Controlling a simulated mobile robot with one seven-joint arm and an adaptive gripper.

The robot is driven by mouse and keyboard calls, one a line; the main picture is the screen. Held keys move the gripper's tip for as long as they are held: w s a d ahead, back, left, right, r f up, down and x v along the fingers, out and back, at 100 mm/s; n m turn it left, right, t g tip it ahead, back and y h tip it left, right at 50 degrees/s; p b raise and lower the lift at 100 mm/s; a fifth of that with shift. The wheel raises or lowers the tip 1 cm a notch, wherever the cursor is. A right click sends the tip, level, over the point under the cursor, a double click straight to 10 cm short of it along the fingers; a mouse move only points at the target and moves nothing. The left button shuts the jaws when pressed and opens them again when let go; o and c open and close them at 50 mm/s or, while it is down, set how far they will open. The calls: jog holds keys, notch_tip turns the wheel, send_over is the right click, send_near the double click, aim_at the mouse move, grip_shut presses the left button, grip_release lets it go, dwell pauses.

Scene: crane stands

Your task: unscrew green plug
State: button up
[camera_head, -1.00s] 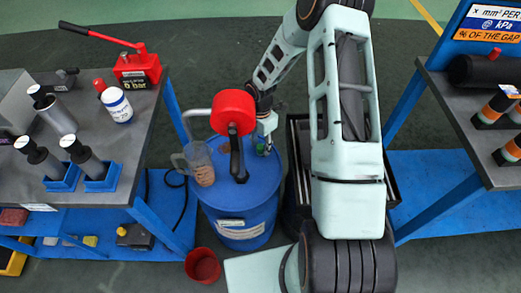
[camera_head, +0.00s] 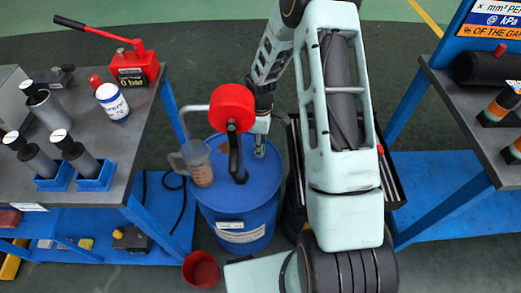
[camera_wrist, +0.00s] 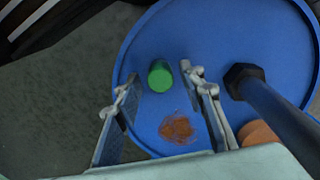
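The green plug (camera_wrist: 160,75) stands on top of the blue drum (camera_wrist: 240,28) in the wrist view, with a bright round top. My gripper (camera_wrist: 160,92) is open. One finger is left of the plug and the other is right of it, with visible gaps on both sides. How high the fingertips are above the drum top cannot be told. In the head view my gripper (camera_head: 260,148) is over the right part of the drum top (camera_head: 255,185), and the plug cannot be made out there.
A hand pump with a red head (camera_head: 232,107) and dark stem rises from the drum beside my gripper. A clear jug (camera_head: 199,165) hangs at its left. A brown stain (camera_wrist: 176,128) marks the drum top. Workbenches (camera_head: 120,143) stand at both sides. A red bucket (camera_head: 201,269) is on the floor.

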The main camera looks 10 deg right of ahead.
jog(key=m, duration=0.3)
jog(key=shift+m+b, duration=0.3)
grip_shut()
jog(key=shift+r, duration=0.1)
dwell(0.5)
jog(key=n+p, duration=0.1)
jog(key=n, duration=0.4)
jog(key=shift+n, duration=0.3)
